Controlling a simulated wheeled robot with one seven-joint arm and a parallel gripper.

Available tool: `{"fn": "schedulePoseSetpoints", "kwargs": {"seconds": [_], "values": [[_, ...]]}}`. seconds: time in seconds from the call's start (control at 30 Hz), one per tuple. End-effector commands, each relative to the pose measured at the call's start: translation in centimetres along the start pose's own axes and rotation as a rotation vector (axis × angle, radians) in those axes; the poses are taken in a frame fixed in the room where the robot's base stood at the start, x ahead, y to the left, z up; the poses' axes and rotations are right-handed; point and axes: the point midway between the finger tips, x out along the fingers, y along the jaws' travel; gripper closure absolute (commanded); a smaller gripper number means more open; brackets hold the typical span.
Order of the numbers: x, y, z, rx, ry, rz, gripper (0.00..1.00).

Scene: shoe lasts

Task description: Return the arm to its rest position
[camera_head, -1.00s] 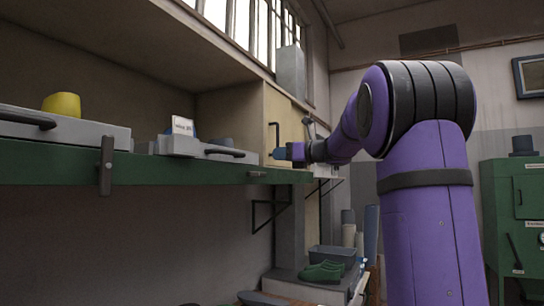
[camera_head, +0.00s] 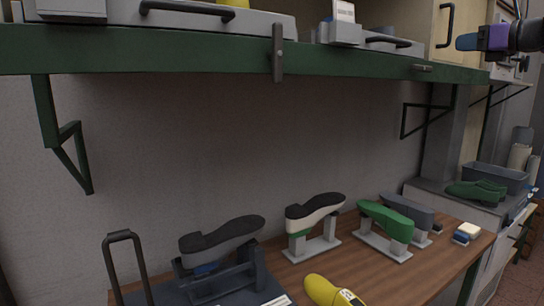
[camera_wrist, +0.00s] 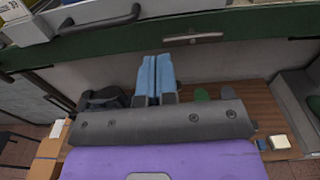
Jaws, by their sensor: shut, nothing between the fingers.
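My gripper (camera_head: 468,42) shows at the upper right of the head view, at the right end of the green shelf (camera_head: 180,52). Its blue fingers point left, and most of my arm is out of the frame. In the wrist view my gripper (camera_wrist: 155,78) has its two blue fingers side by side, shut and empty. A wooden workbench (camera_head: 400,275) lies below, and the fingers are well clear of it.
Shoe lasts stand on the bench: a grey one (camera_head: 222,240), a black-topped white one (camera_head: 315,210) and a green one (camera_head: 386,218). A yellow last (camera_head: 325,290) lies in front. Green shoes (camera_head: 476,191) and a grey bin (camera_head: 497,177) are at the right.

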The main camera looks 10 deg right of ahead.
Motion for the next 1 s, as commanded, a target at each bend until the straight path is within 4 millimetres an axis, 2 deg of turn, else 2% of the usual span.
{"fn": "schedulePoseSetpoints", "kwargs": {"seconds": [0.17, 0.3, 0.47, 0.6, 0.7, 0.8, 0.9, 1.0], "values": [[1.3, 7.6, -2.9, -0.245, 0.157, 0.109, 1.0], [1.1, 15.8, -7.3, -0.577, 0.32, 0.274, 1.0], [-1.5, 24.1, -12.8, -1.007, 0.459, 0.515, 1.0], [-5.2, 29.6, -17.8, -1.406, 0.527, 0.759, 1.0], [-8.2, 32.5, -21.2, -1.699, 0.543, 0.95, 1.0], [-11.0, 34.4, -24.2, -1.972, 0.534, 1.133, 1.0], [-13.2, 35.4, -26.6, -2.192, 0.509, 1.288, 1.0], [-14.7, 35.8, -28.1, -2.342, 0.483, 1.4, 1.0]]}}
